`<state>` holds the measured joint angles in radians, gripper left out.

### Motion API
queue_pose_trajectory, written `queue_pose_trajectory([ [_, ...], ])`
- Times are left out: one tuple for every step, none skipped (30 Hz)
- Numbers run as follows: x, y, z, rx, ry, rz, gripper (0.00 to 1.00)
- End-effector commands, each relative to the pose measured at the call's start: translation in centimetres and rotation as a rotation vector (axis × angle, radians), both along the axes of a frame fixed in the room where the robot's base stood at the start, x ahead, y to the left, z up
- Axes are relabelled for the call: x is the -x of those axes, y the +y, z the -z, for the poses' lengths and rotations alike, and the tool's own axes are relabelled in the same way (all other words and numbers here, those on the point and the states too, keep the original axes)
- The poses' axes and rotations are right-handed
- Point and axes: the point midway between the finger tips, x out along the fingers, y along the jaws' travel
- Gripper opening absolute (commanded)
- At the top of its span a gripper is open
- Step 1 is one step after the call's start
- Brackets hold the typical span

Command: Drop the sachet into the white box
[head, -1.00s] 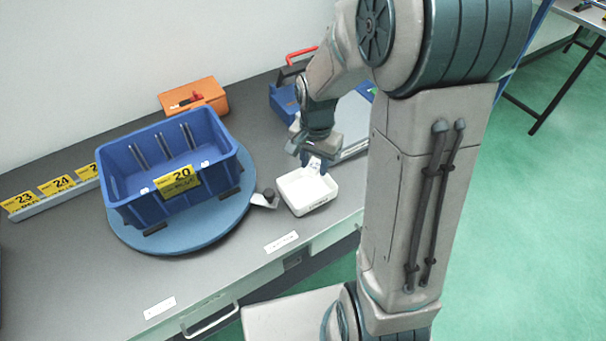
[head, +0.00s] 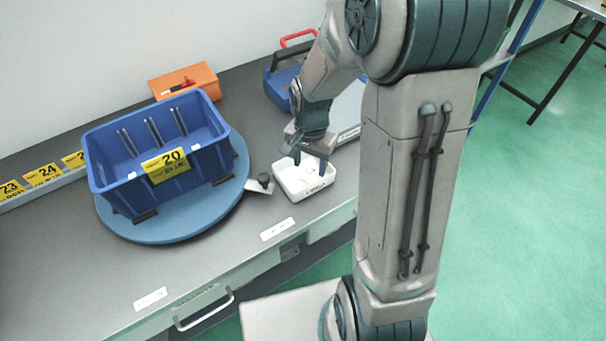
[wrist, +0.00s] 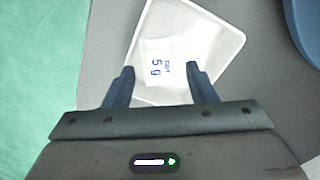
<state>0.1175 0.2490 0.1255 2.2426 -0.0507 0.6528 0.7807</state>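The white box (head: 291,190) is a small open tray on the grey table, right of the blue turntable. The sachet (wrist: 158,64) is a small white packet with blue print, lying inside the box in the wrist view. My gripper (wrist: 158,72) is open, its two blue fingers apart and the sachet visible beyond and between their tips. In the head view my gripper (head: 309,163) is over the box, with its fingertips at the box's opening. The fingers partly hide the box's inside there, and the sachet is hard to make out.
A blue bin (head: 112,184) labelled 20 stands on the blue turntable (head: 180,228). A small clamp-like part (head: 262,185) lies between turntable and box. An orange box (head: 184,80) and a blue toolbox (head: 279,88) stand behind. Bare table (head: 80,270) lies at front left.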

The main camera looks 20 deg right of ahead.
Motion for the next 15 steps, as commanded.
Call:
queue_pose_trajectory([
  [0.0, 0.0, 0.0, 0.0, 0.0, 0.0, 0.61],
  [0.0, 0.0, 0.0, 0.0, 0.0, 0.0, 0.61],
  [0.0, 0.0, 0.0, 0.0, 0.0, 0.0, 0.61],
  [0.0, 0.0, 0.0, 0.0, 0.0, 0.0, 0.61],
  [0.0, 0.0, 0.0, 0.0, 0.0, 0.0, 0.61],
  [0.0, 0.0, 0.0, 0.0, 0.0, 0.0, 0.61],
  [0.0, 0.0, 0.0, 0.0, 0.0, 0.0, 0.61],
  [0.0, 0.0, 0.0, 0.0, 0.0, 0.0, 0.61],
  [0.0, 0.0, -0.1, 0.0, 0.0, 0.0, 0.61],
  [0.0, 0.0, -0.2, 0.0, -0.001, 0.0, 0.61],
  [0.0, 0.0, -0.3, 0.0, -0.001, 0.0, 0.61],
  [-0.1, 0.0, -0.6, 0.001, -0.002, 0.0, 0.61],
  [-0.1, 0.0, -1.0, 0.001, -0.004, 0.0, 0.61],
  [-0.1, 0.0, -1.3, 0.0, -0.005, 0.0, 0.61],
  [-0.1, 0.0, -1.9, 0.001, -0.004, 0.0, 0.61],
])
